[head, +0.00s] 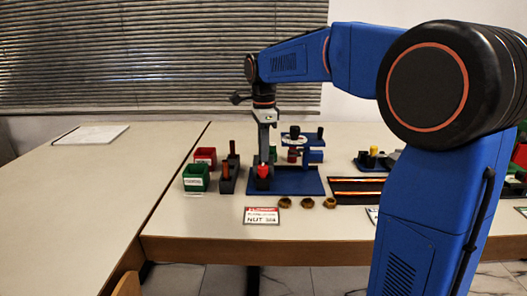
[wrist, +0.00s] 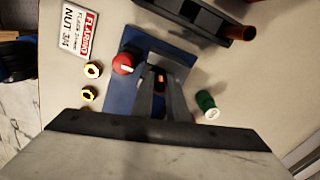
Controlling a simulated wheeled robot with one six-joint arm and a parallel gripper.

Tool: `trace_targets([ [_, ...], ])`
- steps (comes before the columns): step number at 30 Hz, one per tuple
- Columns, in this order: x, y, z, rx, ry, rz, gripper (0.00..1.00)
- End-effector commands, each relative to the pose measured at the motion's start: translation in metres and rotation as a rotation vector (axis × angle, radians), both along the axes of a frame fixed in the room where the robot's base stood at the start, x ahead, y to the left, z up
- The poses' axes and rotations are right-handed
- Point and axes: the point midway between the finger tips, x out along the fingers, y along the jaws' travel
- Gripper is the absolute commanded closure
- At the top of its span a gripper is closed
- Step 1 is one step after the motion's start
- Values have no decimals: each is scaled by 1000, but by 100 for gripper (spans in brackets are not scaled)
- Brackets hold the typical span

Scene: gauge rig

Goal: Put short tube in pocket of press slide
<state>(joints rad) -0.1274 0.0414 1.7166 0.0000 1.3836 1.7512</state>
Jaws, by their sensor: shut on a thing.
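My gripper (head: 264,158) points down over the left part of the blue press base (head: 300,184). It also shows in the wrist view (wrist: 160,90), its fingers shut on the short tube (wrist: 160,80), an orange-brown end between them. The fingers hide most of the tube. A dark block, apparently the press slide (wrist: 160,60), lies around the fingertips; its pocket is hidden. I cannot tell whether the tube is in the pocket or above it. A red knob (wrist: 124,63) stands beside the fingers; it also shows in the head view (head: 263,171).
Black holders with copper-coloured tubes (head: 232,146) stand left of the base. Green (head: 196,178) and red (head: 206,155) bins are further left. Brass nuts (head: 309,202) and a sign (head: 262,215) lie in front. The press frame (head: 312,155) rises behind. The left table is mostly clear.

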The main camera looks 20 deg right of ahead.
Motion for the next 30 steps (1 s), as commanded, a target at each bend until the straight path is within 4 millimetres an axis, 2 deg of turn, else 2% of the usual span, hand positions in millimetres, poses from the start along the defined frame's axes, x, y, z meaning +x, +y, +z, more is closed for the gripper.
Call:
trace_targets([
  [9,-1,0,0,0,0,0,100],
  [10,-1,0,0,0,0,0,79],
  [12,-1,0,0,0,0,0,64],
  [23,-1,0,3,0,-1,0,64],
  [26,0,0,12,0,-3,0,64],
  [30,0,0,35,1,-3,0,64],
])
